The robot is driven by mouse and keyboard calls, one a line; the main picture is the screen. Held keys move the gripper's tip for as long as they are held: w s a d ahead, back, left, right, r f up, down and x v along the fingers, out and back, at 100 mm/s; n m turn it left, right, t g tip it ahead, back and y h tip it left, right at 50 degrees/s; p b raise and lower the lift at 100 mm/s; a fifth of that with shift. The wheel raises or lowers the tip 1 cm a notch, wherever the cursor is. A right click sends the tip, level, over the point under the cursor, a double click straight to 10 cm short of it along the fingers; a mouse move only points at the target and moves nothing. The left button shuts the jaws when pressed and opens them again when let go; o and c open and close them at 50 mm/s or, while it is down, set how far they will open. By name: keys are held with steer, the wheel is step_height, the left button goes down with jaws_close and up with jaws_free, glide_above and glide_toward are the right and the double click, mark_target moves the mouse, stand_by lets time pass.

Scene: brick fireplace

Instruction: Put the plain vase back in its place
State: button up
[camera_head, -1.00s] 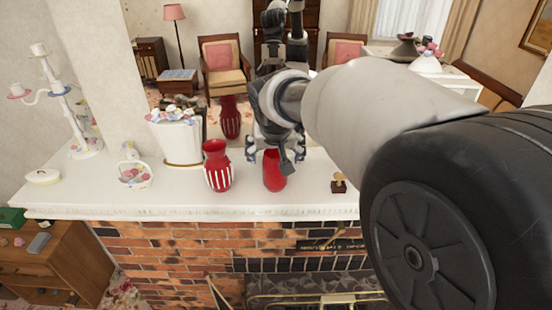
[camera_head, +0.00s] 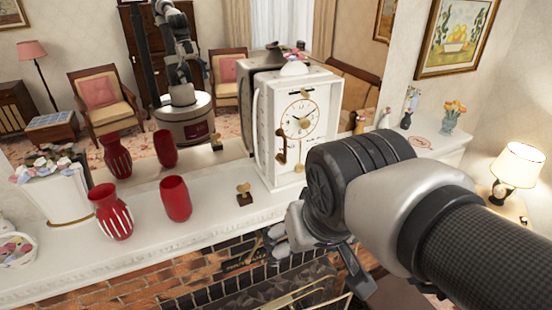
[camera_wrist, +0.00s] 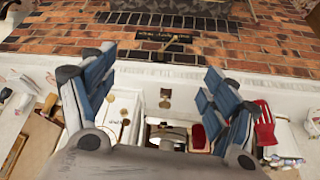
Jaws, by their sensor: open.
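The plain red vase (camera_head: 176,198) stands upright on the white mantel, to the right of the red vase with white stripes (camera_head: 110,215) and apart from it. My gripper (camera_head: 318,262) is open and empty, in front of the mantel and well to the right of the plain vase. In the wrist view its two spread fingers (camera_wrist: 155,105) have nothing between them. The striped vase (camera_wrist: 265,128) shows there beside the right finger. A red patch shows left of that finger; I cannot tell whether it is the plain vase or its reflection.
A white clock (camera_head: 300,125) stands on the mantel (camera_head: 150,250), behind my gripper. A small brass and wood object (camera_head: 244,194) sits between clock and plain vase. A white flower planter (camera_head: 58,195) is at left. A mirror behind reflects both vases.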

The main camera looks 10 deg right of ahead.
steer(key=s+d+f, duration=0.3)
steer(key=s+f, duration=0.1)
steer(key=s, duration=0.4)
steer(key=shift+s+m, duration=0.2)
steer(key=shift+m, duration=0.1)
steer(key=shift+f, duration=0.1)
step_height(320, 180, down, 18)
steer(key=b, duration=1.8)
steer(key=shift+f, duration=0.15)
